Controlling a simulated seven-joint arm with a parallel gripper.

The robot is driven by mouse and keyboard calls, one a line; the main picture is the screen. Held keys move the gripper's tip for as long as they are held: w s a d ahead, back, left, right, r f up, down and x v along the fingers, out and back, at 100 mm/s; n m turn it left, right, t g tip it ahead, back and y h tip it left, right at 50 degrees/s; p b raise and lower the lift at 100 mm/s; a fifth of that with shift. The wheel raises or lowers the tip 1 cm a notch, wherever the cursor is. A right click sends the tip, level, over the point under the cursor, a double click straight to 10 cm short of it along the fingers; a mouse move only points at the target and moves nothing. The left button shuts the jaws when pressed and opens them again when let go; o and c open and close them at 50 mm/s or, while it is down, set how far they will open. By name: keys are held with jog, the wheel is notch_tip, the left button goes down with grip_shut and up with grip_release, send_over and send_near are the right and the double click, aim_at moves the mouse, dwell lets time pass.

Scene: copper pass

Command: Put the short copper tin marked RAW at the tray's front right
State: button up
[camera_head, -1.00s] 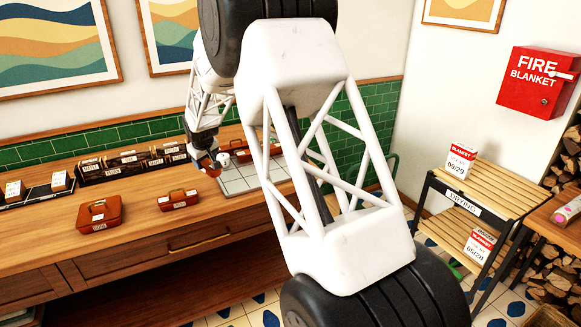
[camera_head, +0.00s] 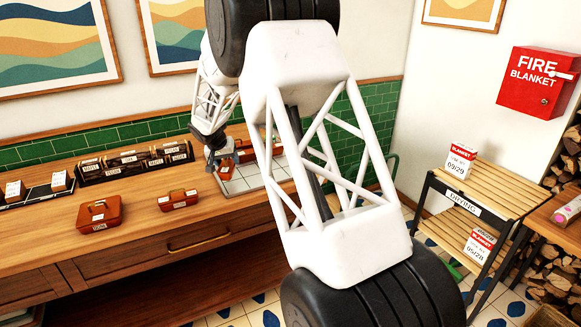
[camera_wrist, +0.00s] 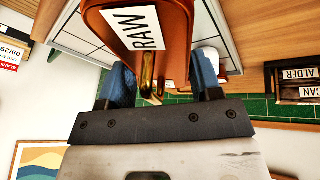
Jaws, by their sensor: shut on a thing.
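The copper tin marked RAW (camera_wrist: 120,22) hangs in my gripper (camera_wrist: 162,78), with its white label toward the camera in the wrist view. The blue-padded fingers are shut on its brass handle. In the head view my gripper (camera_head: 222,160) is at the left part of the pale tiled tray (camera_head: 262,175) on the counter. The tin is small there, and I cannot tell its exact height above the tray. Another copper tin (camera_head: 247,154) stands at the tray's back, partly hidden by my arm.
Two copper tins, a larger one (camera_head: 98,217) and a smaller one (camera_head: 178,199), stand on the wooden counter left of the tray. A dark rack of labelled boxes (camera_head: 135,160) is along the back. My own arm covers the tray's right side in the head view.

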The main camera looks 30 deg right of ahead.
jog(key=s+d+m+g+y, duration=0.3)
jog(key=s+d+m, duration=0.3)
jog(key=d+m, duration=0.5)
jog(key=s+d+f+m+g+y, duration=0.1)
jog(key=s+d+m+g+y, duration=0.2)
jog(key=s+d+m, duration=0.3)
jog(key=shift+s+d+f+m+g, duration=0.2)
jog(key=shift+d+m+g, duration=0.6)
jog(key=shift+d+m, duration=3.85)
jog(key=a+m, duration=0.3)
jog(key=m, duration=0.1)
jog(key=shift+a, duration=0.4)
jog(key=shift+w+d+f, duration=0.25)
jog(key=shift+w+d, duration=0.65)
jog(key=shift+w, duration=1.6)
jog(key=shift+w+d+f, duration=0.2)
jog(key=shift+w+d, duration=0.65)
jog(key=shift+w, duration=1.65)
jog(key=shift+w+d+f, duration=0.25)
jog(key=shift+w+d, duration=0.65)
jog(key=shift+w, duration=1.6)
jog(key=shift+f, duration=1.75)
